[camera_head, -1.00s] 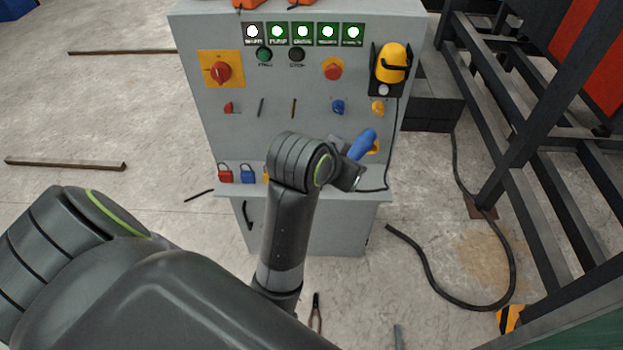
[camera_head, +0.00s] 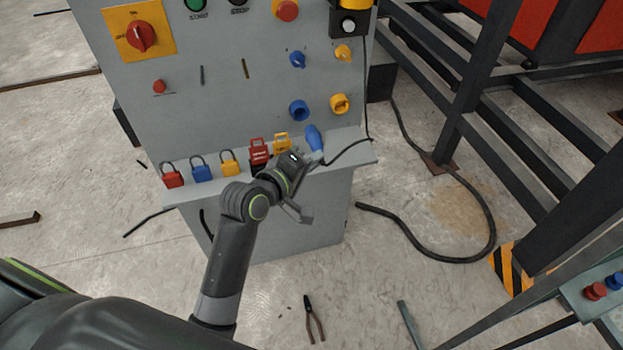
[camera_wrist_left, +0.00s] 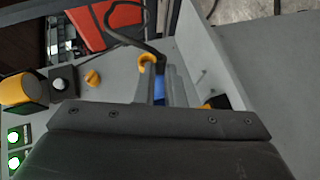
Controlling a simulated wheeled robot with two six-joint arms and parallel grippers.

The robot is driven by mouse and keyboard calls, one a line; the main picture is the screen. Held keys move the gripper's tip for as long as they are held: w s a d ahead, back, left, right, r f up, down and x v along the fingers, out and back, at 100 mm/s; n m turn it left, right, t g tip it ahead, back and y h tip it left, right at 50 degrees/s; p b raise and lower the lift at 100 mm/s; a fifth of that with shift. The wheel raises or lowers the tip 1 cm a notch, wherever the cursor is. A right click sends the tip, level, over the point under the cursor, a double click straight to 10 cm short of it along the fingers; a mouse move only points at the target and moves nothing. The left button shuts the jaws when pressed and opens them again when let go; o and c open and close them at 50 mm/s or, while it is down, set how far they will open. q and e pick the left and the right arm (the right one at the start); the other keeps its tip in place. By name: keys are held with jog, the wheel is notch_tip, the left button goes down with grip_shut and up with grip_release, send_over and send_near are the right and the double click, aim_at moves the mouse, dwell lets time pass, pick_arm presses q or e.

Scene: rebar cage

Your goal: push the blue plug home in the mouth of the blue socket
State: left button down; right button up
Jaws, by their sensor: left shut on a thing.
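The blue plug (camera_head: 314,138) is in my left gripper (camera_head: 310,156), which is shut on it just above the panel's ledge. In the head view the plug stands tilted, below and right of the blue socket (camera_head: 299,111), apart from it in the picture. The socket is a round blue ring on the grey panel, its dark mouth in view. In the left wrist view a bit of the blue plug (camera_wrist_left: 159,90) shows between the fingers; the rest is hidden. My right gripper is not in view.
A yellow socket (camera_head: 340,104) is right of the blue one. Several padlocks, among them a red one (camera_head: 173,178), and a red hasp (camera_head: 259,151) stand along the ledge (camera_head: 352,154). A black cable (camera_head: 347,149) runs near the plug. Dark steel beams (camera_head: 470,90) rise at right.

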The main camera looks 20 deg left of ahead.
pick_arm(q)
jog(key=shift+w+a+f+n+t, duration=0.1)
jog(key=shift+f+n+t, duration=0.25)
jog(key=shift+f, duration=0.35)
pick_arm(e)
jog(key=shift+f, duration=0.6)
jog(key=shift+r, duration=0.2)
pick_arm(q)
jog(key=shift+w+a+p, duration=0.15)
jog(key=shift+w+a, duration=0.4)
jog(key=shift+w, duration=0.25)
jog(key=shift+w+a+p, duration=0.2)
jog(key=shift+w+a, duration=0.3)
jog(key=shift+w, duration=0.3)
jog(key=shift+w+a+p, duration=0.15)
jog(key=shift+w+a, duration=0.4)
jog(key=shift+w, duration=0.25)
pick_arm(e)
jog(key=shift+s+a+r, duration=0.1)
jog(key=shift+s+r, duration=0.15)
pick_arm(q)
jog(key=shift+p, duration=0.9)
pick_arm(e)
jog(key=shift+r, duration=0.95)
